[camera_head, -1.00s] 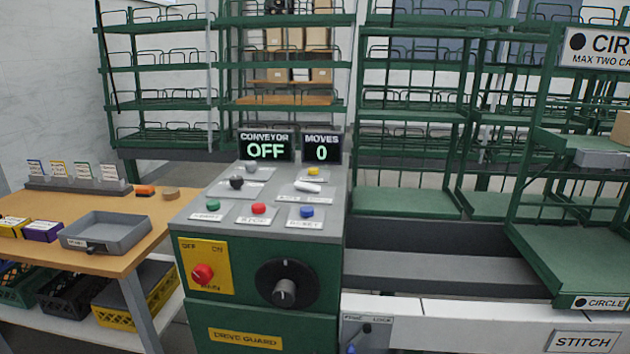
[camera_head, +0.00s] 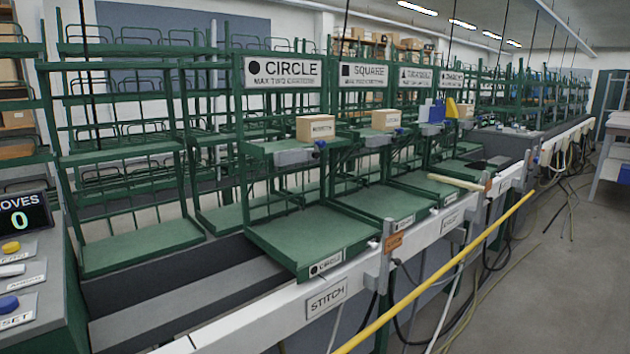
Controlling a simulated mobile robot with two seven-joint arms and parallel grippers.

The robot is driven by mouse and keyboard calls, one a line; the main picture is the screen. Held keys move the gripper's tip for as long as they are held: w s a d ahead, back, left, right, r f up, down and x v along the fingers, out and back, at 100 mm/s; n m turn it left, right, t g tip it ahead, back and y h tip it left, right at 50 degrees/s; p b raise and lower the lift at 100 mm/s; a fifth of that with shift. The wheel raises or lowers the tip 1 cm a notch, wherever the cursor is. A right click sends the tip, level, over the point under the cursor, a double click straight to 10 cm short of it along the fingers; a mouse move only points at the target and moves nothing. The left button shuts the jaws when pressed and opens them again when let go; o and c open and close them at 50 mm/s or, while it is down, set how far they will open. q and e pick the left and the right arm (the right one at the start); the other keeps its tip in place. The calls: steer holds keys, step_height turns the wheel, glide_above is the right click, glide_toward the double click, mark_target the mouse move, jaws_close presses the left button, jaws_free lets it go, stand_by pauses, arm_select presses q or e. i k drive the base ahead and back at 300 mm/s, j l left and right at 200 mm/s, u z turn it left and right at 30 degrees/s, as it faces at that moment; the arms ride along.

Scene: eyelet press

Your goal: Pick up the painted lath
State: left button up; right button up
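No gripper of mine shows in the head view. A long yellow bar (camera_head: 440,271) runs diagonally from the bottom edge up to the right, in front of the white rail. A short pale wooden strip (camera_head: 455,182) lies near the far stations, its right end by a grey post on the rail. I cannot tell for sure which of these two is the painted lath.
Green racks marked CIRCLE (camera_head: 283,71) and SQUARE (camera_head: 363,75) stand behind the white rail (camera_head: 385,253). Cardboard boxes (camera_head: 315,127) sit on their upper shelves. Hoses and cables hang below the rail. Grey floor (camera_head: 535,285) is open at the right.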

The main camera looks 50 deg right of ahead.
mark_target(482, 189)
steer(key=z, duration=2.4)
steer(key=i+l+z, duration=0.35)
steer(key=i, duration=0.45)
steer(key=i+z, duration=0.3)
steer(key=i, duration=0.55)
steer(key=i+u, duration=0.1)
steer(key=i, duration=1.3)
steer(key=i+l+u, duration=0.15)
steer(key=i+u, duration=0.3)
steer(key=i+l+u, duration=0.3)
steer(key=u, duration=0.15)
steer(key=i+l+u, duration=0.45)
